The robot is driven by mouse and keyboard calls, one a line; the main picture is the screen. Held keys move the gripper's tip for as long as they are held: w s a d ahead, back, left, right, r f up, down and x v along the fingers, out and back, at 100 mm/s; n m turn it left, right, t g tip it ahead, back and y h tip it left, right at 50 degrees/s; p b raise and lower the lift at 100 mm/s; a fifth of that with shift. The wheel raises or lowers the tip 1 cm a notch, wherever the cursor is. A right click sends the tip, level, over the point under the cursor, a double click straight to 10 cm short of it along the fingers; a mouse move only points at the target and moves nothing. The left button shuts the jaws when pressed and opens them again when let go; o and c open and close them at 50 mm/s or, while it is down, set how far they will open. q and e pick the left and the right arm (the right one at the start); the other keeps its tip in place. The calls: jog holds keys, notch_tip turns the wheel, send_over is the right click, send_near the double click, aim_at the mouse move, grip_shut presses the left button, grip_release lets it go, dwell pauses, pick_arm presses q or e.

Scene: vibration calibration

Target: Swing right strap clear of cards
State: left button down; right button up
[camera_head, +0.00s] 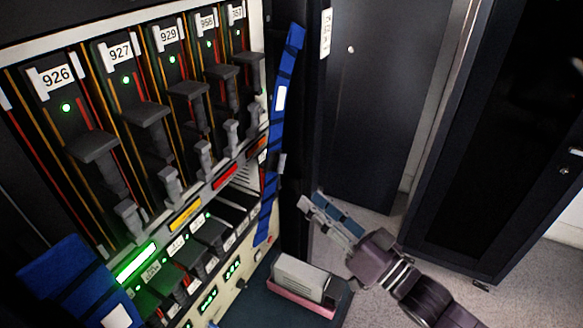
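The right strap (280,110) is a long blue band with dark and white patches. It hangs down the right edge of the card rack and leans slightly. Several upright cards (95,148) with dark grey handles, green lights and number labels stand in a row left of it. My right gripper (311,198) is right of the strap's lower part, apart from it in the picture. Its fingers lie close side by side, one with a dull blue face; their gap is unclear. I see nothing held at its tips. My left gripper is out of view.
Another blue strap (68,285) lies across the rack's lower left. A grey block in a pink tray (303,299) sits below my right gripper. Dark cabinets (372,110) stand behind and to the right. Some grey floor shows between them.

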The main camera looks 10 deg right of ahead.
aim_at(285, 163)
jog(key=w+a+r+y+p, duration=0.1)
jog(key=r, duration=0.1)
jog(key=w+a+r+y+p, duration=0.1)
jog(key=a+r, duration=0.1)
jog(key=w+a+r+n+y, duration=0.1)
jog(key=r, duration=0.2)
jog(key=shift+a+r+g+p, duration=0.1)
jog(key=shift+a+g+p, duration=0.05)
jog(key=shift+g+p, duration=0.2)
jog(key=shift+w+a, duration=0.3)
jog(key=shift+a, duration=0.1)
grip_shut()
